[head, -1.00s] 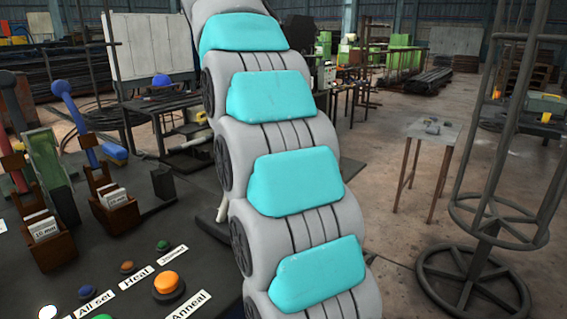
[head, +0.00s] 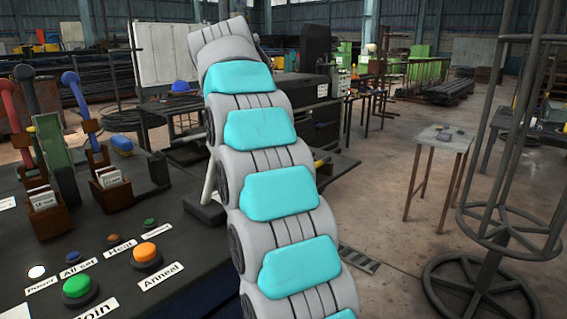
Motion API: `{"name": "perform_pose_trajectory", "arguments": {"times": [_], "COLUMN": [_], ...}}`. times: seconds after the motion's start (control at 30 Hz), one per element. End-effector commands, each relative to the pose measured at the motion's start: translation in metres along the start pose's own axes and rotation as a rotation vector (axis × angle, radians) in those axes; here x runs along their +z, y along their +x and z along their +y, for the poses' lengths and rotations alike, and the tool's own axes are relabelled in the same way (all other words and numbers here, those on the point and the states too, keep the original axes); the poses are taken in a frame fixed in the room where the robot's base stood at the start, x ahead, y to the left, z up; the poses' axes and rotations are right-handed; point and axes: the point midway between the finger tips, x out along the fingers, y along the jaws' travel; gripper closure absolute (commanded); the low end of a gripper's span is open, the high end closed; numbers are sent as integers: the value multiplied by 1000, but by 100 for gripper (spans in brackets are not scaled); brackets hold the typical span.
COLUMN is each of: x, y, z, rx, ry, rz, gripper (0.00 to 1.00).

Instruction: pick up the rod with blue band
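I cannot make out a rod with a blue band in this view. My arm rises through the middle, and its far end is at the top centre-left. My gripper does not show. A lever with a blue handle (head: 75,92) stands on the dark console at the left, but it is a lever in a brown holder, not clearly a rod.
The console (head: 150,292) carries levers, a green button (head: 77,288), an orange button (head: 147,254) and smaller labelled buttons. A small table (head: 444,137) with small items and a round metal frame (head: 480,285) stand at the right. Floor between is open.

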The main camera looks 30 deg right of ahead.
Motion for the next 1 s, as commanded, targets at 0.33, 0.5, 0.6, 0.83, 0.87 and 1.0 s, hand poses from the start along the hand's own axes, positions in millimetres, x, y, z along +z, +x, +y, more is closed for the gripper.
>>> {"name": "perform_pose_trajectory", "arguments": {"times": [0.33, 0.5, 0.6, 0.83, 0.87, 1.0], "x": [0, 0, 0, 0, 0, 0], "y": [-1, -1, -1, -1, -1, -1], "z": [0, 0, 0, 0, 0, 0], "rx": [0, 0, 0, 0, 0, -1], "ry": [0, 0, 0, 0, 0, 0], "rz": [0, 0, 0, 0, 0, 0], "gripper": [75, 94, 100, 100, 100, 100]}}
